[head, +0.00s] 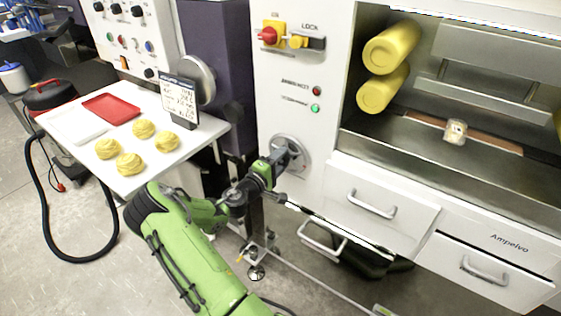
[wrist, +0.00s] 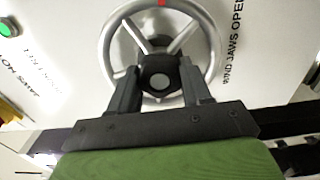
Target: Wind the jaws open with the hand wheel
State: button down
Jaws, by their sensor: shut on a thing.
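The grey hand wheel (head: 302,146) is on the white front panel of the machine, below the red and green buttons. In the wrist view the wheel (wrist: 215,48) shows its spokes, a dark hub with a pale centre, and a red mark at the top of its rim. My gripper (head: 281,158) is at the wheel's middle. In the wrist view my gripper (wrist: 160,84) has one finger on each side of the hub, closed on it. "WIND JAWS OPEN" is printed right of the wheel. I cannot tell which parts are the jaws.
In the open bay are yellow rollers (head: 386,82) and a small pale jar (head: 455,131). White drawers (head: 380,208) with handles lie below right. A white table (head: 188,146) with dough-like rounds, a red tray (head: 112,108) and a sign (head: 180,100) stands left.

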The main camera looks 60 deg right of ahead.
jog(key=shift+w+f, duration=0.15)
jog(key=c, duration=0.6)
grip_release()
jog(key=shift+o, duration=0.5)
jog(key=shift+a, duration=0.1)
jog(key=w+a+p, duration=0.1)
jog(key=w+a, duration=0.1)
jog(key=a, duration=1.3)
jog(key=shift+w+a+p, duration=0.2)
jog(key=shift+a+p, duration=0.05)
jog(key=shift+p, duration=0.15)
